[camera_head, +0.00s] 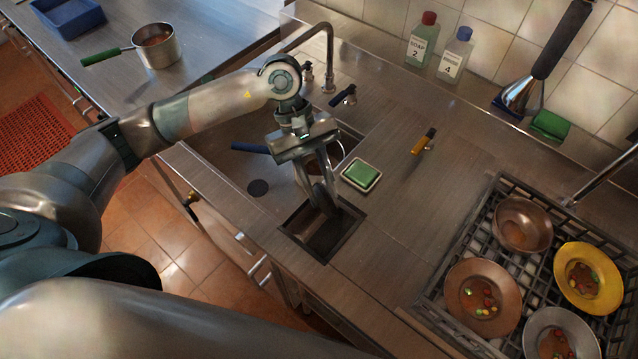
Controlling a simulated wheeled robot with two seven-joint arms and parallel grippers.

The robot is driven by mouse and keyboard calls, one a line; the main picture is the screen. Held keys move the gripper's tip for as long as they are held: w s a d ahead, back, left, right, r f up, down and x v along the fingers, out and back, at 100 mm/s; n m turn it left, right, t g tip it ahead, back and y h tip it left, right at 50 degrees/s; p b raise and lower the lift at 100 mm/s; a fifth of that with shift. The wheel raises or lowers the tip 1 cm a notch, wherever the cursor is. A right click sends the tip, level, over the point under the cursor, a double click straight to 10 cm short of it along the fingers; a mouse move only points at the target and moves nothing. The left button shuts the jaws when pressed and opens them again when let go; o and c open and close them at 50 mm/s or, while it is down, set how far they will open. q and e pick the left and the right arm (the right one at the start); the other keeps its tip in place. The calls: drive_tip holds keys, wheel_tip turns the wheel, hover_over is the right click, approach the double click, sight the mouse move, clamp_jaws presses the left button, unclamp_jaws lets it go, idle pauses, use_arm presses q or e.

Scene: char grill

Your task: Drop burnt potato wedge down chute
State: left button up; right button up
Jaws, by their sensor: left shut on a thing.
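The chute (322,243) is a dark square opening with a metal rim, set in the steel counter near its front edge. My left gripper (325,200) points down over the chute's back part, its fingertips at or just above the opening. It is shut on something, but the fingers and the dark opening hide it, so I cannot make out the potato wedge. My right gripper is not in view; an arm link of mine crosses the bottom of the picture.
A green sponge on a dish (361,175) sits right beside the chute. The sink and tap (328,60) lie behind my left gripper. A rack (440,290) of dirty bowls stands at right. Soap bottles (421,40) line the wall. The counter between chute and rack is clear.

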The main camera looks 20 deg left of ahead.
sight(320, 201)
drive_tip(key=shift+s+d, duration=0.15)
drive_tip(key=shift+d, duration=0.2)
use_arm(q)
drive_tip(key=shift+f, duration=0.15)
